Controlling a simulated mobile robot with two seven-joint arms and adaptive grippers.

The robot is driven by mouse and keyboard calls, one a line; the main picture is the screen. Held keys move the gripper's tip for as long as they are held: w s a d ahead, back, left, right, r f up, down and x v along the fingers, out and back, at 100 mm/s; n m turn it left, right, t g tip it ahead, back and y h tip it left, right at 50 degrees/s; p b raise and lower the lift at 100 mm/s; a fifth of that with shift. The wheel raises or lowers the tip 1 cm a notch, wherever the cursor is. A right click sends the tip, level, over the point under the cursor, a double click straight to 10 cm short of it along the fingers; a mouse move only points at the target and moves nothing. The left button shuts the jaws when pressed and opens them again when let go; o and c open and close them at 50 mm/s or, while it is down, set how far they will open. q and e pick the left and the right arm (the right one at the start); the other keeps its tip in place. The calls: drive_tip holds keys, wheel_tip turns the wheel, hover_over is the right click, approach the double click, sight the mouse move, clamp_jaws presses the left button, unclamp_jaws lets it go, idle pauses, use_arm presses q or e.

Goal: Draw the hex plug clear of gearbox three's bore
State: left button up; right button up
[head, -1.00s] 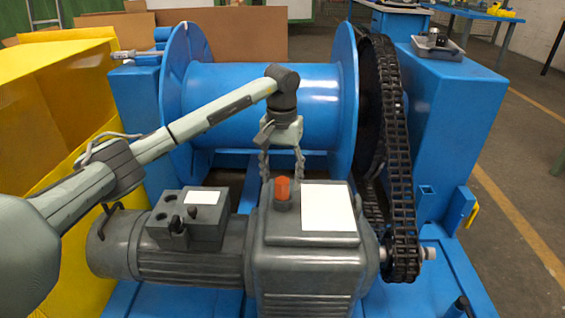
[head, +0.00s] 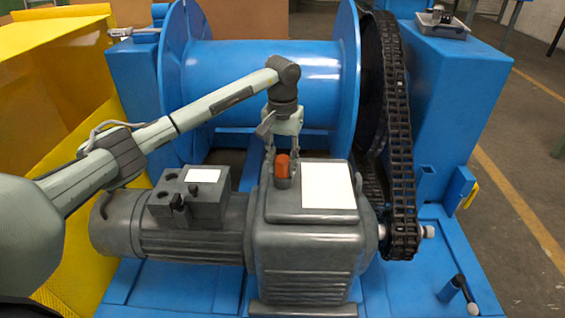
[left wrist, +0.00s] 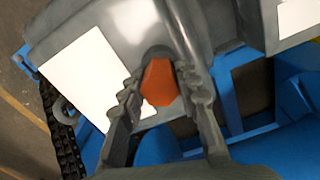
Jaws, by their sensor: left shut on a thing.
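The orange hex plug (head: 282,166) stands upright in a dark round collar (head: 283,183) on top of the grey gearbox (head: 310,235), beside a white plate (head: 328,185). My left gripper (head: 283,153) reaches down behind it, with one finger on each side. In the left wrist view, the plug (left wrist: 160,84) sits between the two ridged fingers of my left gripper (left wrist: 160,88), which is shut on it. The collar (left wrist: 157,52) shows at the plug's far end. The bore is hidden, so I cannot tell how deep the plug sits. My right gripper is out of view.
A grey motor (head: 190,225) adjoins the gearbox on the left. A black chain (head: 400,140) runs up its right side. A blue drum (head: 265,80) stands behind, close to my left arm. A black-handled lever (head: 460,288) is at the lower right.

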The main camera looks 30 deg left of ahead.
use_arm(q)
drive_tip(key=shift+r+p, duration=2.6)
drive_tip(key=shift+r, duration=1.9)
